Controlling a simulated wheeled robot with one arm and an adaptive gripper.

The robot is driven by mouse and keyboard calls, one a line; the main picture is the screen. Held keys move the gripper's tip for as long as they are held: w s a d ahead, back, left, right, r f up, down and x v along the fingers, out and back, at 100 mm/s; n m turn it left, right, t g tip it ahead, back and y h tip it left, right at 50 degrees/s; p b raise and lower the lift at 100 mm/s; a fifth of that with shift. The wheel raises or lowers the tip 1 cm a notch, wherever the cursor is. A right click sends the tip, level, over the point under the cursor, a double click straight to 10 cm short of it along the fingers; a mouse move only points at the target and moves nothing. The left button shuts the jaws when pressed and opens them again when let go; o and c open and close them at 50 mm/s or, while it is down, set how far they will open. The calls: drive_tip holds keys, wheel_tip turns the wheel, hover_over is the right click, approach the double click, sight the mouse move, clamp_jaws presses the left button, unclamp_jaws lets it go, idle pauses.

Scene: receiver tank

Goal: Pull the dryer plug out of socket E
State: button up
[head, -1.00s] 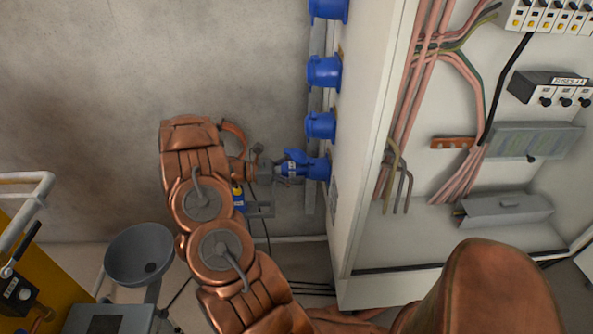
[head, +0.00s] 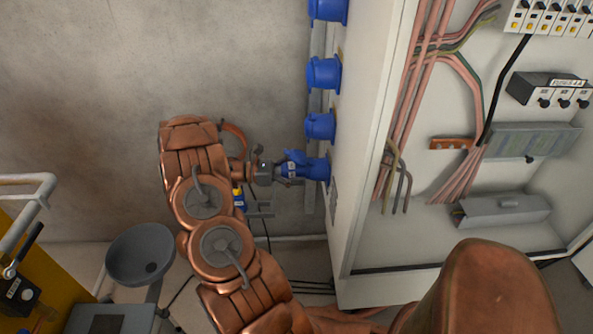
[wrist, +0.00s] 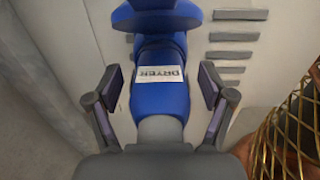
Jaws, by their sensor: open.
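The blue dryer plug (wrist: 160,87) carries a white DRYER label and fills the middle of the wrist view. Its far end meets a blue socket (wrist: 163,16) on the cabinet side. In the head view the plug (head: 293,165) sits in the lowest visible blue socket (head: 317,168); no letter E can be read there. My gripper (wrist: 160,90) is open, with one finger on each side of the plug and visible gaps to it. My gripper also shows in the head view (head: 284,170), small and partly merged with the plug.
Several more blue sockets (head: 322,73) line the cabinet side above. The open cabinet (head: 362,180) with cables and breakers stands at the right. A grey funnel (head: 140,253) and a yellow unit (head: 25,262) with a rail are at the lower left. Vents (wrist: 238,37) mark the cabinet side.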

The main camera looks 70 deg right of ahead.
sight(279, 171)
drive_tip(key=shift+s+f, duration=0.1)
drive_tip(key=shift+s, duration=0.35)
drive_tip(key=shift+c, duration=0.2)
drive_tip(key=shift+a, duration=0.1)
clamp_jaws()
drive_tip(key=shift+w, duration=0.25)
drive_tip(key=shift+p+v, duration=0.45)
drive_tip(key=shift+v, duration=2.45)
